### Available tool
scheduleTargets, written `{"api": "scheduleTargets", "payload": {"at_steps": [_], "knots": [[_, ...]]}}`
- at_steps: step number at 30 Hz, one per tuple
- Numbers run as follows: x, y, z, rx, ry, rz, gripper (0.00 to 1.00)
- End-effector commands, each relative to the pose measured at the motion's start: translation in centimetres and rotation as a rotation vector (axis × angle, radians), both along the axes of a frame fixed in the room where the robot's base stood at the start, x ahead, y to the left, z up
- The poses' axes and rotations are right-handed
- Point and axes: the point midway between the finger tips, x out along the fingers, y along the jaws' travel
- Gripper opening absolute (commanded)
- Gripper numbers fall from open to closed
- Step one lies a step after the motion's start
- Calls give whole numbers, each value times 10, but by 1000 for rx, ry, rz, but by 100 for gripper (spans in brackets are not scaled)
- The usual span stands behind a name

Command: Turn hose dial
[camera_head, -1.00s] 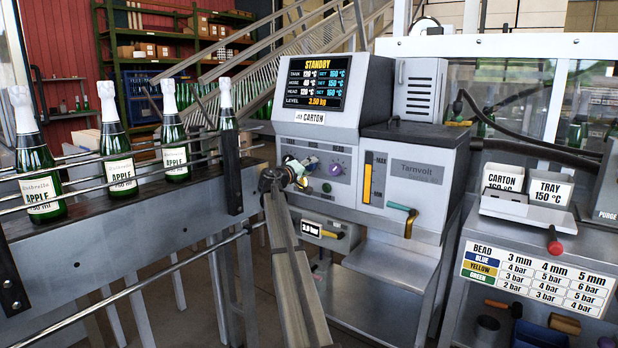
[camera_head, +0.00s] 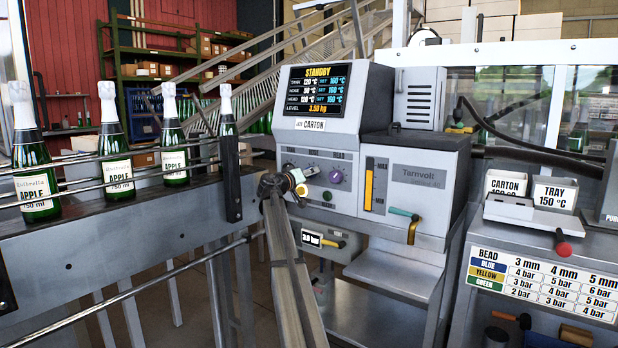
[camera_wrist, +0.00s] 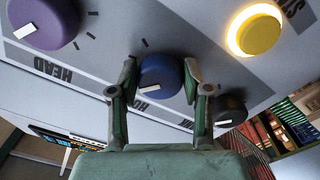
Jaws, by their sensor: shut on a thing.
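The blue hose dial (camera_wrist: 161,76) has a white pointer mark and sits between my fingers in the wrist view. My gripper (camera_wrist: 160,82) is closed around it, one finger on each side. In the head view my gripper (camera_head: 290,186) is at the left of the machine's control panel and covers most of that dial. A purple dial (camera_wrist: 42,20) with the HEAD label is beside it, also in the head view (camera_head: 336,177). The display (camera_head: 317,91) reads STANDBY, with tank, hose and head lines; its small digits are hard to read.
A lit yellow button (camera_wrist: 258,33) and a dark dial (camera_wrist: 229,109) are close to my fingers. A rail with several bottles (camera_head: 117,160) runs at the left.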

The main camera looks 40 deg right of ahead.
Motion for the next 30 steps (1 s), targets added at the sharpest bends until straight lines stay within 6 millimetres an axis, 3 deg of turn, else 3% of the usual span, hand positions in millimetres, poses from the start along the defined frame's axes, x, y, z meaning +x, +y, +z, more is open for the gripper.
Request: {"api": "scheduleTargets", "payload": {"at_steps": [6,7,9,22,30], "knots": [[1,-1,1,-2,0,1,13],[1,-1,2,-2,0,1,52],[1,-1,1,-1,1,1,73],[-2,6,0,-1,1,1,73],[-15,46,-1,-1,1,1,73]]}}
